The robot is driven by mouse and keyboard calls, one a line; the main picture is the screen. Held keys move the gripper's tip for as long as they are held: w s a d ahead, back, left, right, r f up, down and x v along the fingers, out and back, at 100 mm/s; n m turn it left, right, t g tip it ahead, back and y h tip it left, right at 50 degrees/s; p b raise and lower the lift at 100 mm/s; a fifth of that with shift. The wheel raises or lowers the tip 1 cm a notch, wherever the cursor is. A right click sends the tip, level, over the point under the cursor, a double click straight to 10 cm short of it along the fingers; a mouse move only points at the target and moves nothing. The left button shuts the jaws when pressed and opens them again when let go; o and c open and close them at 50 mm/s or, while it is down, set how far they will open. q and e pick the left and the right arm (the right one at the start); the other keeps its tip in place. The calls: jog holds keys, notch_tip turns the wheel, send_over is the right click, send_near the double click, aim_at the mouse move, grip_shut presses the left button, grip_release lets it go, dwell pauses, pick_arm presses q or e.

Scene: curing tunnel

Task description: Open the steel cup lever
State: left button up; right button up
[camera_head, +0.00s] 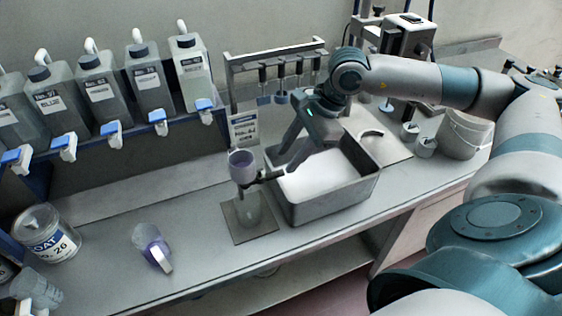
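The steel cup (242,163), a small grey-purple cup, is upright above a clear beaker (249,208), which stands on a square mat (230,222). A dark handle or lever runs from the cup's lower right side toward my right gripper (277,168). My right gripper reaches down from the upper right, and its fingertips meet this dark part. It seems shut on it, with the cup held just over the beaker; the exact contact is small and dark. The lever's position cannot be made out. My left gripper is out of view.
A steel tray (335,205) with white contents lies right of the cup. Several bottles with blue taps line the back left.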

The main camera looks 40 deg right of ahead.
aim_at(277, 172)
jog(key=shift+p+x, duration=0.7)
jog(key=shift+x, duration=1.95)
grip_shut()
